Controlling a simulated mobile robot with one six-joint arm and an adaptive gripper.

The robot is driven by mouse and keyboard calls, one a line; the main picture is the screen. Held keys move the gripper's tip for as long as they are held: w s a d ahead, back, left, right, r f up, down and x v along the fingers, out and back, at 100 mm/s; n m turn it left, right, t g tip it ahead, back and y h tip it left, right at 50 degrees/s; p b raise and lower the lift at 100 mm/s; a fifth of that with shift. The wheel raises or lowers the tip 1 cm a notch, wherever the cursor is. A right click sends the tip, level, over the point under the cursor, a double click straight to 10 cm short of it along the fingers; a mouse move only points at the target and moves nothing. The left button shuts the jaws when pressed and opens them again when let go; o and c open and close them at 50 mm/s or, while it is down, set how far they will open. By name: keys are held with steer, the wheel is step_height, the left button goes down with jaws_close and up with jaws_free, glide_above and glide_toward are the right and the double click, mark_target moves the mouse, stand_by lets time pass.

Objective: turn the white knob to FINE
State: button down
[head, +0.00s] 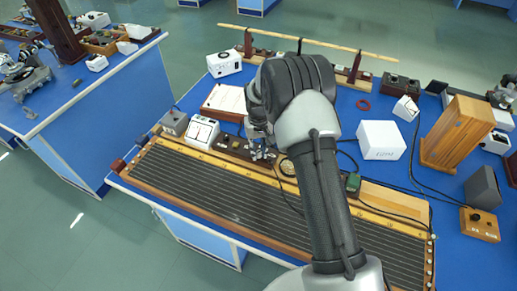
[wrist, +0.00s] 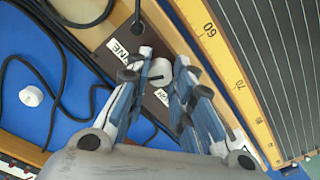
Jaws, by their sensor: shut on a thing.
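The white knob (wrist: 160,71) sits on a dark brown panel (wrist: 128,27) in the wrist view. My gripper (wrist: 164,74) is shut on the knob, with a finger on either side of it. A white label (wrist: 117,50) whose visible letters read "INE" lies beside the left finger, partly cut off by it. A second label (wrist: 161,96) shows between the fingers, mostly hidden. I cannot read which way the knob points. In the head view my gripper (head: 262,153) is at the back edge of the long slatted board, and my arm hides the knob.
The long slatted board (head: 220,191) with a yellow scale (wrist: 226,62) runs along the front of the blue bench. A loose white round piece (wrist: 31,96) and black cables (wrist: 62,75) lie on the bench. A white box (head: 381,140) stands to the right of my arm.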

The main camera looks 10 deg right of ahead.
mark_target(258, 152)
steer(key=m, duration=0.6)
steer(key=shift+m, duration=0.3)
stand_by(0.5)
steer(key=c, duration=1.4)
jaws_free()
steer(key=shift+o, duration=0.2)
steer(key=shift+r, duration=0.1)
step_height(258, 152, up, 12)
